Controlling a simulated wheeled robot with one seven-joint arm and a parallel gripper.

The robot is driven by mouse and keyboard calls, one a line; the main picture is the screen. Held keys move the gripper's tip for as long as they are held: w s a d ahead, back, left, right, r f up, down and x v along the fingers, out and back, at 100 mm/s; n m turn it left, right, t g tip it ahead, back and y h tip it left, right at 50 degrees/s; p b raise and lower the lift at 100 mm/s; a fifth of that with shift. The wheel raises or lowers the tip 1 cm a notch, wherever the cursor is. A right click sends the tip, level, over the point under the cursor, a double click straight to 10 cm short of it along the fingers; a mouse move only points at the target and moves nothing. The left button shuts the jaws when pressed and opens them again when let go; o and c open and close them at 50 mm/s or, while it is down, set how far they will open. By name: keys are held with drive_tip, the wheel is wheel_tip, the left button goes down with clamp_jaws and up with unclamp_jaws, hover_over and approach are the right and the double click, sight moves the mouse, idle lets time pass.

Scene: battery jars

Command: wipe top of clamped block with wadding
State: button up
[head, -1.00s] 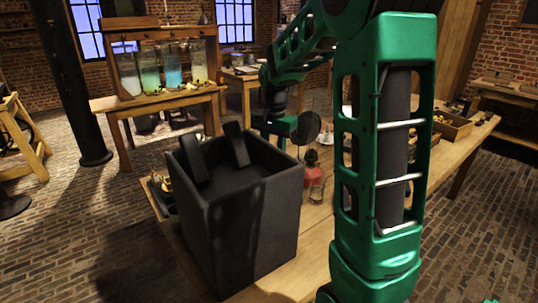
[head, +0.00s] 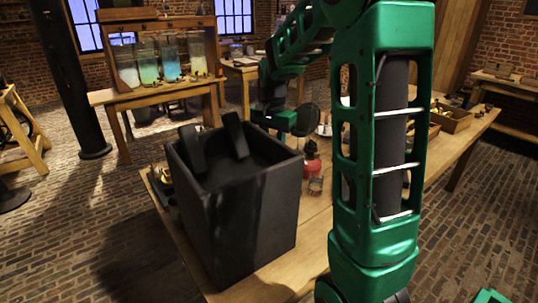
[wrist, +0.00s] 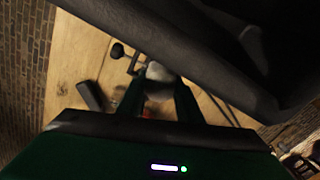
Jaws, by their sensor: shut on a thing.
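My gripper (wrist: 157,88) points down over the wooden table in the wrist view, with its two dark green fingers closed on a pale wad, which looks like the wadding (wrist: 160,71). In the head view the green hand (head: 282,119) is just behind the tall black box, and its fingertips and the wadding are hidden there. A dark clamp-like frame with a round knob (wrist: 117,50) lies close to the wadding in the wrist view. I cannot make out the clamped block, or whether the wadding touches anything.
The tall black open box (head: 255,215) stands at the table's near end, and a dark wall fills the wrist view's upper right. A red bottle-like thing (head: 311,165) stands right of the box. A dark bar (wrist: 90,95) lies on the table (wrist: 75,65). Jars (head: 170,58) stand behind.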

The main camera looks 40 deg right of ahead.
drive_tip(key=shift+f, duration=0.75)
drive_tip(key=d, duration=0.4)
idle(0.6)
drive_tip(key=shift+a, duration=0.85)
drive_tip(key=shift+a+f, duration=0.15)
drive_tip(key=shift+a, duration=0.5)
drive_tip(key=shift+c, duration=1.2)
drive_tip(key=shift+a+f, duration=0.1)
drive_tip(key=shift+a, duration=0.6)
